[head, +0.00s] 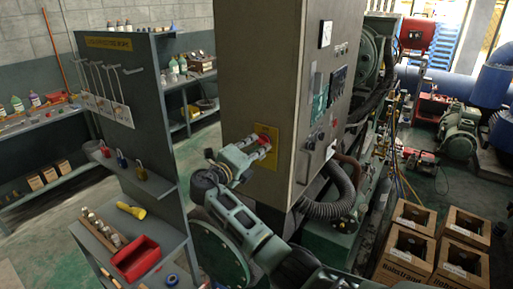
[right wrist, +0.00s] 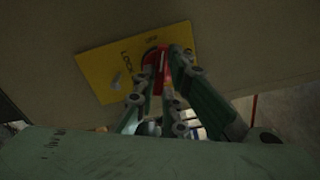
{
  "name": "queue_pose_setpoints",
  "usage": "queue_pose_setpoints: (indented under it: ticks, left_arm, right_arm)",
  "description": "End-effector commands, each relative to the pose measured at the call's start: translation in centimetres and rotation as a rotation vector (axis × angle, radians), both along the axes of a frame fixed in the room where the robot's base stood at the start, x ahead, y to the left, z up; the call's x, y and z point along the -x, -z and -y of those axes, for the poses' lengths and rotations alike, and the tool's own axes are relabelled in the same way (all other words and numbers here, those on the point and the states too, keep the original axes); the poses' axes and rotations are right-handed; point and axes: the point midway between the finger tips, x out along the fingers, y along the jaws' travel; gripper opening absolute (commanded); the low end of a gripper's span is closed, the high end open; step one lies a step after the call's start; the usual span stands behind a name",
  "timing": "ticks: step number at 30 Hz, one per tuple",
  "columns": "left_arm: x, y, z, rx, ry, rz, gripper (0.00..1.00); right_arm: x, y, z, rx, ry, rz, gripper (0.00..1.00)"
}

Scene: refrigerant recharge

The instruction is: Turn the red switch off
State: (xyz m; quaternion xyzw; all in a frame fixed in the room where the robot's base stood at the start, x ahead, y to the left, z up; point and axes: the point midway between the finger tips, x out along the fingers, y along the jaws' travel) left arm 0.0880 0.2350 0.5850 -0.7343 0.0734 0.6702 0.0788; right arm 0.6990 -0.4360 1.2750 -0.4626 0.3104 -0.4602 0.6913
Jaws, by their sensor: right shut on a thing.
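The red switch (head: 264,141) sits on a yellow plate (head: 268,131) on the side of the tall grey-beige cabinet. My right gripper (head: 259,147) reaches up to it in the head view, its fingers at the switch. In the right wrist view the red switch (right wrist: 157,58) shows between the two fingers of my right gripper (right wrist: 161,66), which are shut on it. The yellow plate (right wrist: 104,68) around it carries partly readable lettering and a small grey peg. The fingers hide part of the switch, and I cannot read its position. My left gripper is not in view.
The tall cabinet (head: 265,80) fills the middle. A lockout board (head: 110,75) with shelves holding padlocks (head: 140,170) and a red bin (head: 136,258) stands close on the left. A corrugated hose (head: 335,195) and several wooden crates (head: 465,228) are on the right.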

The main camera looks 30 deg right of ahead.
Motion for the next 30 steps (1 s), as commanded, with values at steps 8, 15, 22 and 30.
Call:
queue_pose_setpoints:
  ticks: [8,15,22,30]
  left_arm:
    - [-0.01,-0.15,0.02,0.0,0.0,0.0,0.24]
    - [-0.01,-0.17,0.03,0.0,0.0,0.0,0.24]
    - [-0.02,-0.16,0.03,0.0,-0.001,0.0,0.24]
    - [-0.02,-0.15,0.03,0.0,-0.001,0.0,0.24]
  right_arm:
    - [-0.51,-1.33,-0.39,0.037,-0.017,-0.034,0.0]
    - [-0.32,-1.01,-0.21,0.067,-0.011,-0.114,0.0]
    - [-0.34,-0.89,-0.27,0.102,-0.012,-0.201,0.0]
    - [-0.17,-0.49,-0.2,0.121,-0.008,-0.268,0.18]
